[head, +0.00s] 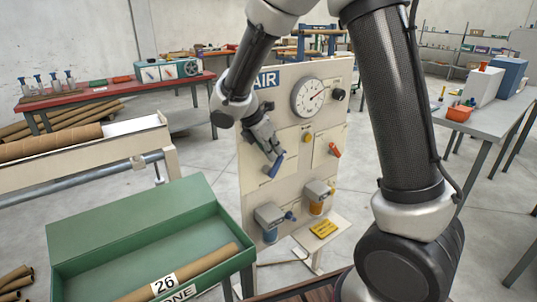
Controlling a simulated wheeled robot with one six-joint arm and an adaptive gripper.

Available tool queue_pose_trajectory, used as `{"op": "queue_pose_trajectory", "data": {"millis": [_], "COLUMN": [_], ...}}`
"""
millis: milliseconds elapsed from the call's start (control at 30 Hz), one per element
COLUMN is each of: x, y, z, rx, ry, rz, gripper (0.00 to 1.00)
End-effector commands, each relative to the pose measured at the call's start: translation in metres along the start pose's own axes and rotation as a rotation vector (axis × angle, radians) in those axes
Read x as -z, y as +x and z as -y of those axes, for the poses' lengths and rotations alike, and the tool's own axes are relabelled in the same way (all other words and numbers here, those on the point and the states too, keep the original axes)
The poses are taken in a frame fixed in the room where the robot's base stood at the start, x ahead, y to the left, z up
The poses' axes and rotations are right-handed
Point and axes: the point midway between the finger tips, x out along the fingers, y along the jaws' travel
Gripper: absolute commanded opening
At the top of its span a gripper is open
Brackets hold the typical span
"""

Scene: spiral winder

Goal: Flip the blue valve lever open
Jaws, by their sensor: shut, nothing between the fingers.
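The blue valve lever (276,165) is on the left half of the upright beige panel (258,207) marked AIR. It slants from upper right to lower left. My gripper (272,157) is shut and empty, coming from the upper left, with its fingertips at the upper end of the lever. I cannot tell whether they touch it. The gripper hides the area around the lever's upper end.
A pressure gauge (308,97), a black knob (339,94) and a red-orange lever (335,150) are on the same panel. A green tray (130,225) holding a cardboard tube (190,272) stands at front left.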

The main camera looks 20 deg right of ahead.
Motion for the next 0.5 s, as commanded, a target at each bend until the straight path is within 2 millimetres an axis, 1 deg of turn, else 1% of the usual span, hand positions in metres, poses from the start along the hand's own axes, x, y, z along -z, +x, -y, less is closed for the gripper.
{"op": "queue_pose_trajectory", "data": {"millis": [200, 500], "x": [-0.0079, -0.0115], "y": [0.0052, 0.0081], "z": [0.0, -0.0001], "rx": [0.0, -0.001], "ry": [0.001, -0.001], "rz": [0.0, 0.0], "gripper": [0.0, 0.0]}}
